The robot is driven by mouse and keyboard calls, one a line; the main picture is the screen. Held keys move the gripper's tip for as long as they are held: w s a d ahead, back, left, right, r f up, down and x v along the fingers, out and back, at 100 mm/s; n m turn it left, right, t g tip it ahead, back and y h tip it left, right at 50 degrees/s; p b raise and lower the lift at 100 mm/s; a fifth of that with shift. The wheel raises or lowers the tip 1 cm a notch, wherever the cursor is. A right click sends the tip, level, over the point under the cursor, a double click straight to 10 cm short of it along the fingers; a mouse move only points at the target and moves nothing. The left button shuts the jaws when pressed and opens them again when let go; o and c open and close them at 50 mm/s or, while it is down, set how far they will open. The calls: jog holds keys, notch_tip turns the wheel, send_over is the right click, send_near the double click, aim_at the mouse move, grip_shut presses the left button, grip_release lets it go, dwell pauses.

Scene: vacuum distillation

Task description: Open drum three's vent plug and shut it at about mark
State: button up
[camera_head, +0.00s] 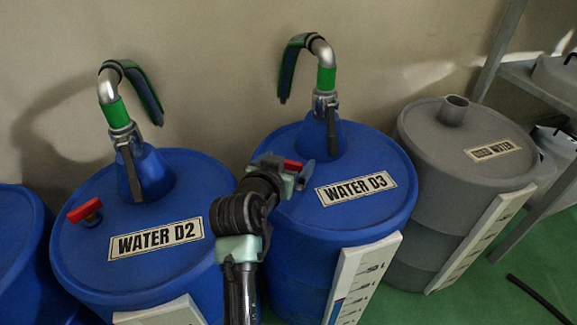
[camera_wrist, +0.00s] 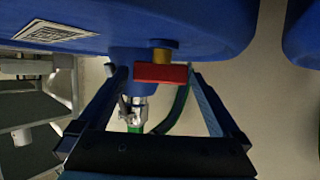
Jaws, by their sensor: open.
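Drum three is the blue drum labelled WATER D3 (camera_head: 357,189), upright in the middle of the head view. Its vent plug has a red handle (camera_head: 292,165), partly hidden by my gripper there. In the wrist view the red handle (camera_wrist: 161,74) sits on a short brass stem against the blue drum. My gripper (camera_head: 287,176) is open at the plug. In the wrist view its two fingers (camera_wrist: 157,80) stand on either side of the handle, with a gap visible at least on the left. A white level scale (camera_head: 365,278) stands on the drum's front; its lower end is cut off.
Drum WATER D2 (camera_head: 155,239), with its own red plug (camera_head: 85,211), stands close on the left. A grey drum (camera_head: 458,155) stands on the right. The pipe and green hose (camera_head: 327,78) rise behind my gripper. A shelf (camera_head: 540,80) is at far right.

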jog(key=shift+w+d+f, duration=0.1)
jog(key=shift+w, duration=0.2)
jog(key=c, duration=1.2)
jog(key=shift+c, duration=0.2)
